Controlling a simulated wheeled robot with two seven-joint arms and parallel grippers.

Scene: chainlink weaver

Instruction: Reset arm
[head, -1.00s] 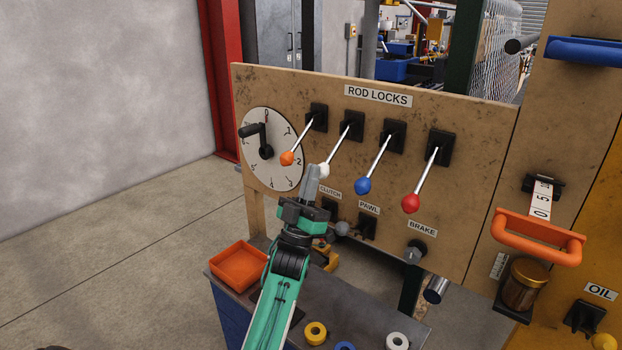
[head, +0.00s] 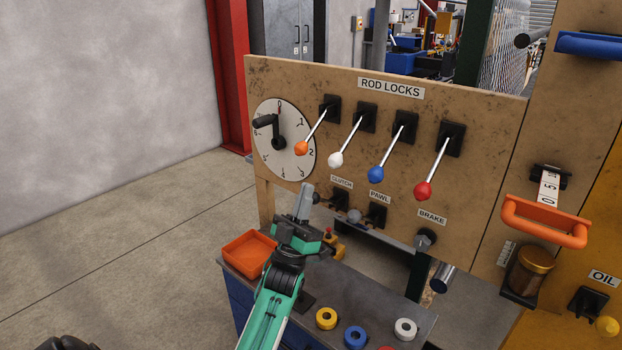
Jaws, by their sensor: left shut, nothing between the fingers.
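My left gripper (head: 305,195) is shut and empty. It points up in front of the lower left part of the wooden panel (head: 400,95), below the dial (head: 290,155) and left of the clutch lever, apart from the rod lock knobs. Four rod lock levers hang down from the panel with an orange knob (head: 301,148), a white knob (head: 335,160), a blue knob (head: 376,173) and a red knob (head: 423,190). My right gripper is not in view; a dark shape at the bottom left edge is too cut off to tell.
An orange tray (head: 249,254) sits on the bench (head: 385,290) beside my left arm. Yellow (head: 326,318), blue (head: 355,337) and white (head: 405,329) rings lie on the bench front. An orange handle (head: 545,227) juts out at right. The floor at left is clear.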

